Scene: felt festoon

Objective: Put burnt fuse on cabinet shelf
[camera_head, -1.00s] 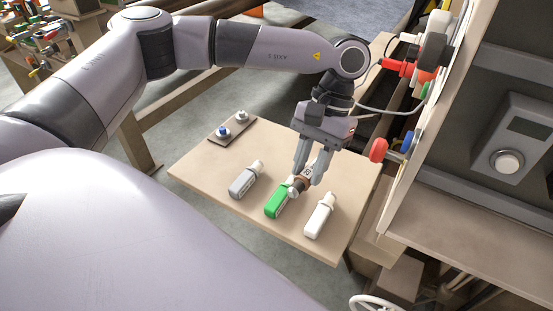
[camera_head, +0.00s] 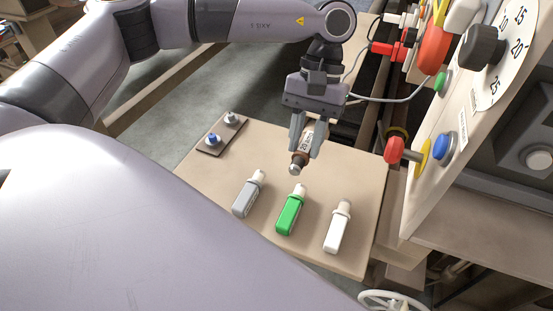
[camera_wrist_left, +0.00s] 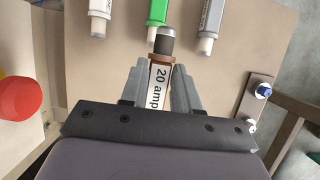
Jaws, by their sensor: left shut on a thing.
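The fuse (camera_head: 304,154) is a brown cylinder with metal end caps and a white label; in the left wrist view the label on the fuse (camera_wrist_left: 158,85) reads "20 amp". My left gripper (camera_head: 304,152) is shut on it from both sides and holds it tilted, seemingly above the small table (camera_head: 345,175). In the left wrist view the fuse lies between the grey fingers of the gripper (camera_wrist_left: 159,82). At the right stands the cabinet, with a pale ledge (camera_head: 490,215) below its dark inside; I cannot tell whether that is its shelf. My right gripper is not in view.
A grey bottle (camera_head: 248,194), a green bottle (camera_head: 291,211) and a white bottle (camera_head: 338,227) lie on the table in front of the fuse. A small plate with two knobs (camera_head: 221,136) lies at left. A red knob (camera_head: 394,150) and a blue button (camera_head: 444,146) stick out from the cabinet side.

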